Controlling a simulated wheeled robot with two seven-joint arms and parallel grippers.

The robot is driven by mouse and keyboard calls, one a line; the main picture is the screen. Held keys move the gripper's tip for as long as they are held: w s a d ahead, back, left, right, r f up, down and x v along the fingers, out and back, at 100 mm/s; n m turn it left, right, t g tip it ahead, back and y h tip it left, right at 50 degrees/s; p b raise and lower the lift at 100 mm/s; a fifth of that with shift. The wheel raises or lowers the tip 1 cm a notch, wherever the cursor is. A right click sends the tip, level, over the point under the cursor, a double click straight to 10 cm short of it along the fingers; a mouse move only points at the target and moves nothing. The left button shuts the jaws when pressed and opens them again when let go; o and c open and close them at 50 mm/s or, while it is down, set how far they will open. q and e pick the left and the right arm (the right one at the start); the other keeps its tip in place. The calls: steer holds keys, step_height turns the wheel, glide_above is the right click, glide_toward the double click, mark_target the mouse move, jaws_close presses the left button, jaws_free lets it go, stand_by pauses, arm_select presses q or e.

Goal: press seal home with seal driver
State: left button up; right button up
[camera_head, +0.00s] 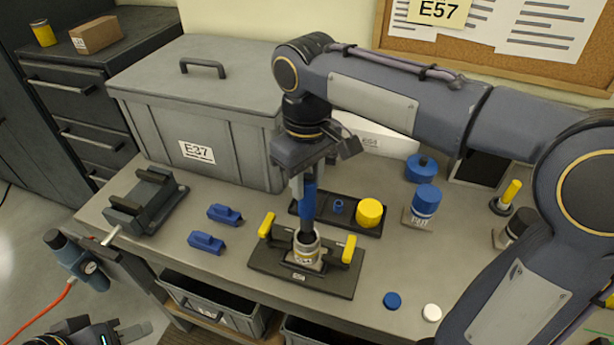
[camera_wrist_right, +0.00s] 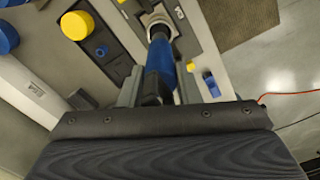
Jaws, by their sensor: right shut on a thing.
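My right gripper (camera_head: 304,180) is shut on the blue handle of the seal driver (camera_head: 308,205), which hangs upright. The driver's dark lower end (camera_head: 306,239) is at the mouth of a metal housing (camera_head: 306,257) in a black fixture plate (camera_head: 262,262) with yellow clamps. I cannot tell how deep it sits, and no seal shows under it. In the right wrist view the driver (camera_wrist_right: 160,62) runs from between my fingers to the housing (camera_wrist_right: 155,20). My left gripper (camera_head: 105,336) is partly in view at the bottom left, away from the fixture.
A black tray (camera_head: 317,215) behind the fixture holds a blue ring (camera_head: 338,207) and a yellow cylinder (camera_head: 369,212). Two blue blocks (camera_head: 225,214) lie left. A grey bin (camera_head: 185,120) stands behind. Blue (camera_head: 392,300) and white (camera_head: 432,312) discs lie front right.

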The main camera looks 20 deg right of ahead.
steer(key=shift+r+p, duration=1.3)
steer(key=shift+r, duration=0.35)
steer(key=shift+f, duration=0.1)
